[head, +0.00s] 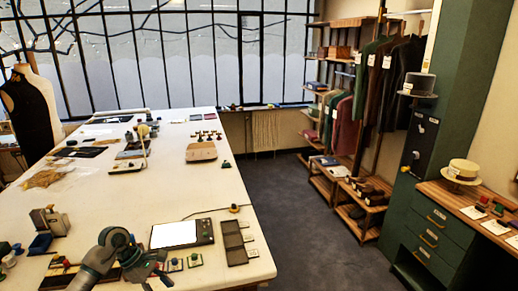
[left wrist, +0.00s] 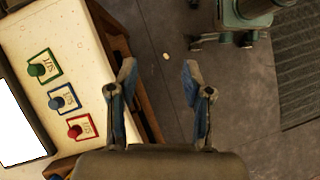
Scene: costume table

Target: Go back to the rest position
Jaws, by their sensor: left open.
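My left gripper (head: 158,271) is at the near edge of the long white table (head: 217,192) in the head view. In the left wrist view my left gripper (left wrist: 158,78) is open, with nothing between its two fingers. Bare floor (left wrist: 163,35) shows beyond them, past the table's edge. Small stamps stand on cards beside it: a green one (left wrist: 37,70), a blue one (left wrist: 56,102) and a red one (left wrist: 74,132). My right gripper does not show in either view.
A lit white pad (head: 175,234) and a dark compartment tray (head: 234,243) lie close by on the table. A grey-beige device (head: 49,220) stands at the left. Green drawers (head: 432,230) and a clothes rack (head: 350,110) stand right. The aisle floor (head: 300,220) is clear.

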